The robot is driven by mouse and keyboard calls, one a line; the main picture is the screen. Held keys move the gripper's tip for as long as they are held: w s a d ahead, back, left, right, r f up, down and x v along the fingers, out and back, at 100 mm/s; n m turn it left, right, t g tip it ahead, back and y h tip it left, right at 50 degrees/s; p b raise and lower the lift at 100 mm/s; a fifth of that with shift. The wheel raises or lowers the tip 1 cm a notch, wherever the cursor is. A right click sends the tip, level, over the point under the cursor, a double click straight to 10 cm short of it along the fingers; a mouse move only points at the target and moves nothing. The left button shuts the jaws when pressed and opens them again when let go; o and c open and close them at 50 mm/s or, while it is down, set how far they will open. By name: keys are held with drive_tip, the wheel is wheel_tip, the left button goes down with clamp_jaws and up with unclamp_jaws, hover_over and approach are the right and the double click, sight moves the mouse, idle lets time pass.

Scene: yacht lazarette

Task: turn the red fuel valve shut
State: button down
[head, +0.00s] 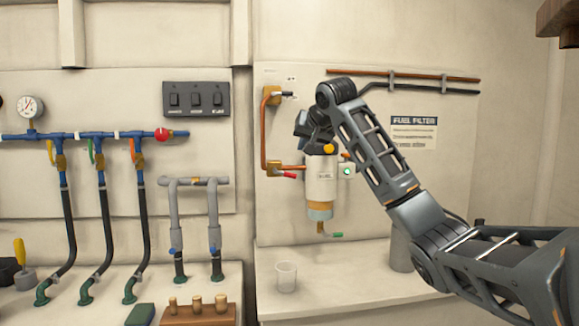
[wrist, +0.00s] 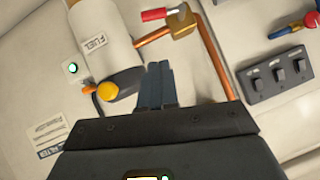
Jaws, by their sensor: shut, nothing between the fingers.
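The red fuel valve is a brass body with a red-gripped lever (head: 288,176), on the copper pipe left of the fuel filter. Its lever points right, roughly along the short pipe to the filter. In the wrist view the red lever (wrist: 153,15) is at the top, beside its brass body (wrist: 182,22). My gripper (wrist: 159,66) is shut and empty, its dark fingertips below the valve in that picture and apart from the lever. In the head view my gripper (head: 303,124) is in front of the panel, above the valve; its fingertips are hard to make out.
The fuel filter (head: 320,182) hangs right of the valve, with a yellow knob (wrist: 107,91) close to my fingers. A switch panel (head: 196,98) is left. A clear cup (head: 286,277) stands on the counter below.

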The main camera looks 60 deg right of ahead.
sight(286, 173)
drive_tip(key=w+d+f+p, duration=0.1)
drive_tip(key=w+d+f, duration=0.2)
drive_tip(key=w+f, duration=0.2)
wheel_tip(286, 173, down, 2)
drive_tip(key=shift+w+d+f, duration=0.15)
drive_tip(key=shift+w+d, duration=0.15)
